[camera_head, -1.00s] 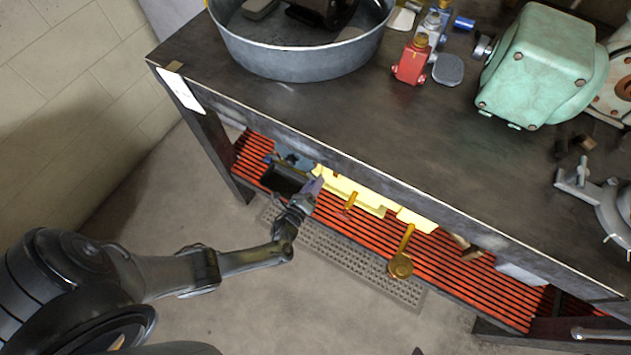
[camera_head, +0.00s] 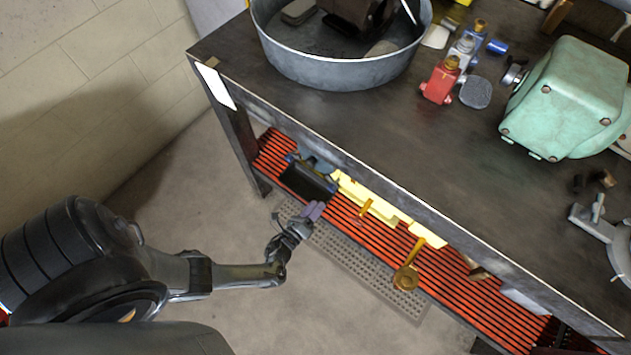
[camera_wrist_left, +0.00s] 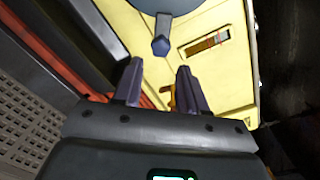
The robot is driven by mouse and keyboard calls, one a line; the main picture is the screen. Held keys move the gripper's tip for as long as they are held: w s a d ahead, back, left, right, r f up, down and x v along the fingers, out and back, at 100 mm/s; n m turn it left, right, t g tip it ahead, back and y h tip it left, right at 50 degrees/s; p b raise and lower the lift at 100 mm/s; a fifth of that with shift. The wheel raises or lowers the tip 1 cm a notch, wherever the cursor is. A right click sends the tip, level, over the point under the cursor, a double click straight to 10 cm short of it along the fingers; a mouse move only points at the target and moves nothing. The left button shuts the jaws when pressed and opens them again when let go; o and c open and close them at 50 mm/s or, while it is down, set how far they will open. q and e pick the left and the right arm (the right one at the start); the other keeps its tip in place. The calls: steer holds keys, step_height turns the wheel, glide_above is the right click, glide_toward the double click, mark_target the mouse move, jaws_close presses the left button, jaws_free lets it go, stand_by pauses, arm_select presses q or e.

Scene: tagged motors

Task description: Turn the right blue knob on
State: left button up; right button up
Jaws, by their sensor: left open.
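A dark box (camera_head: 305,183) sits on the lower shelf under the table, near its left end, with small blue parts at its upper left and right corners. The right blue part (camera_head: 332,187) is small and partly lost against the yellow object beside it. In the left wrist view a dark blue-grey knob-like piece (camera_wrist_left: 161,46) sticks out below a round grey part, in front of a yellow surface. My left gripper (camera_head: 313,211) is at the shelf's front edge, just in front of the box. Its fingers (camera_wrist_left: 158,72) are apart and empty, pointing at the knob-like piece. My right gripper is out of view.
Yellow objects (camera_head: 375,198) and orange-yellow valve handles (camera_head: 406,276) are on the red slatted shelf (camera_head: 455,280) to the right. The tabletop (camera_head: 400,140) overhangs the shelf. It bears a metal tub (camera_head: 340,70), a red part (camera_head: 440,84) and a green motor (camera_head: 570,95).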

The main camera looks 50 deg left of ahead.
arm_select(q)
steer(key=c, duration=0.5)
steer(key=n+g+y, duration=0.1)
steer(key=n, duration=0.1)
steer(key=a+n+g+y, duration=0.1)
steer(key=n, duration=0.2)
steer(key=a+f+n+y, duration=0.1)
steer(key=n, duration=0.1)
steer(key=shift+w+a+n+g, duration=0.1)
steer(key=shift+w+n+g, duration=0.2)
steer(key=shift+g, duration=0.1)
jaws_close()
steer(key=w+d+r+n+g+p, duration=0.1)
steer(key=d+r+n+g+p, duration=0.3)
steer(key=r+n, duration=0.4)
steer(key=w+d+r+n+g+p, duration=0.2)
steer(key=d+r+n+p, duration=0.1)
steer(key=r+n+p, duration=0.4)
steer(key=b, duration=0.7)
glide_above(330, 186)
steer(key=shift+y, duration=0.3)
steer(key=f, duration=0.7)
steer(key=shift+d+f, duration=0.35)
steer(key=shift+d, duration=0.05)
steer(key=shift+s+a+f, duration=0.1)
steer(key=shift+a+f, duration=0.25)
steer(key=shift+f, duration=0.1)
